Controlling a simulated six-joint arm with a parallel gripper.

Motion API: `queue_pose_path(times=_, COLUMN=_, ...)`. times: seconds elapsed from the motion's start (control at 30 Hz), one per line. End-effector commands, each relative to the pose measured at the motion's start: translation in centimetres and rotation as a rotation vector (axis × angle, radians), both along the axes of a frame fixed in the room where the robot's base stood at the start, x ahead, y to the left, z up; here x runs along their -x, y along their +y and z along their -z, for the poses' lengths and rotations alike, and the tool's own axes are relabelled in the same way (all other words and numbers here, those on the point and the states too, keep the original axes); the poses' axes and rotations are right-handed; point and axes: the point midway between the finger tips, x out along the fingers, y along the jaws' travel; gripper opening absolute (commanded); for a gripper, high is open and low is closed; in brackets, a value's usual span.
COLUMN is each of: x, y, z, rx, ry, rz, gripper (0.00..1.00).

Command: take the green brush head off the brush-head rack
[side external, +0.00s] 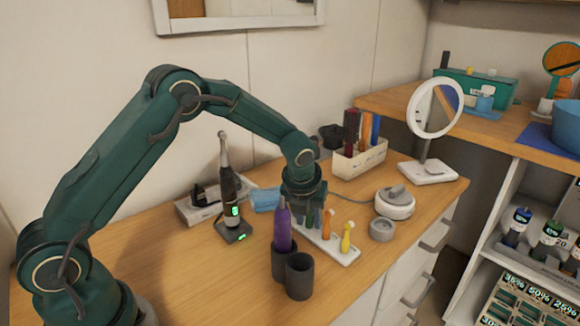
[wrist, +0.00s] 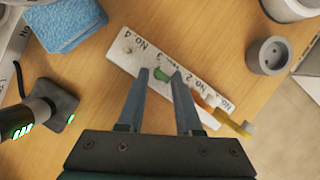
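The white brush-head rack (side external: 340,252) lies on the wooden cart top; its numbered face also shows in the wrist view (wrist: 135,45). The green brush head (side external: 310,219) stands in the rack, left of the orange brush head (side external: 327,224) and the yellow one (side external: 346,237). My gripper (side external: 304,212) is right over the green head, partly hiding it. In the wrist view my gripper (wrist: 160,73) is open, and the green head (wrist: 162,75) shows between the two fingertips, with gaps on both sides. I cannot tell how far down the fingers reach.
Two dark cups (side external: 299,277) stand in front of the rack, one holding a purple bottle (side external: 282,230). A black electric brush handle (side external: 229,190) stands on its base at left, near a blue sponge (side external: 265,199).

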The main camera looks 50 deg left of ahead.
Motion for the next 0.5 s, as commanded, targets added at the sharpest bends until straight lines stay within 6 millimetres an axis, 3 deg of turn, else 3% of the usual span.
queue_pose_path(times=0.07, x=0.00, y=0.00, z=-0.02, rx=0.000, ry=0.000, rz=0.000, gripper=0.30)
queue_pose_path(times=0.13, x=0.01, y=0.00, z=-0.02, rx=0.000, ry=0.000, rz=0.000, gripper=0.03)
queue_pose_path(times=0.17, x=0.01, y=0.00, z=-0.02, rx=0.000, ry=0.000, rz=0.000, gripper=0.00)
queue_pose_path(times=0.5, x=0.01, y=-0.01, z=-0.04, rx=0.000, ry=0.000, rz=0.000, gripper=0.00)
